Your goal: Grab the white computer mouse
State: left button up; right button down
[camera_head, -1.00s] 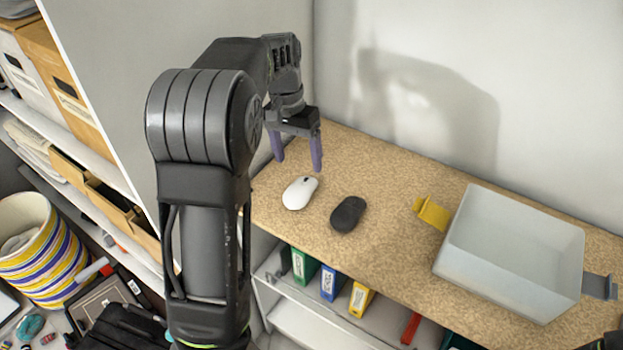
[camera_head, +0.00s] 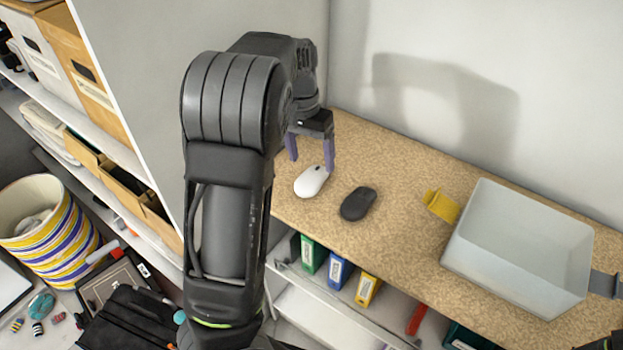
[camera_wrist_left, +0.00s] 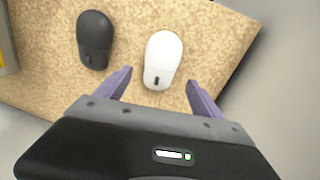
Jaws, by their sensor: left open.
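The white computer mouse (camera_head: 311,181) lies on the speckled tan shelf top, to the left of a black mouse (camera_head: 358,203). My left gripper (camera_head: 311,161) is open and empty, its purple fingers pointing down just behind the white mouse in the head view. In the left wrist view the white mouse (camera_wrist_left: 163,58) appears between and just beyond the two fingertips of the left gripper (camera_wrist_left: 159,78). The black mouse (camera_wrist_left: 95,38) is to the left there, outside the fingers. I cannot tell the exact height of the fingers above the shelf top.
Coloured binders (camera_head: 338,272) stand on the shelf below. A tall grey panel and wall bound the shelf top at the left and back.

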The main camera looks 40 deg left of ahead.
aim_at(314, 171)
pick_arm(q)
jog(key=f, duration=0.3)
jog(key=f+p, duration=0.1)
jog(key=shift+w+d+f, duration=0.1)
jog(key=shift+d+f, duration=0.15)
jog(key=shift+d, duration=0.1)
jog(key=shift+c, duration=0.5)
jog(key=c, duration=1.4)
jog(key=shift+r, duration=0.2)
notch_tip(314, 171, up, 10)
jog(key=b, duration=0.1)
jog(key=shift+f, duration=0.15)
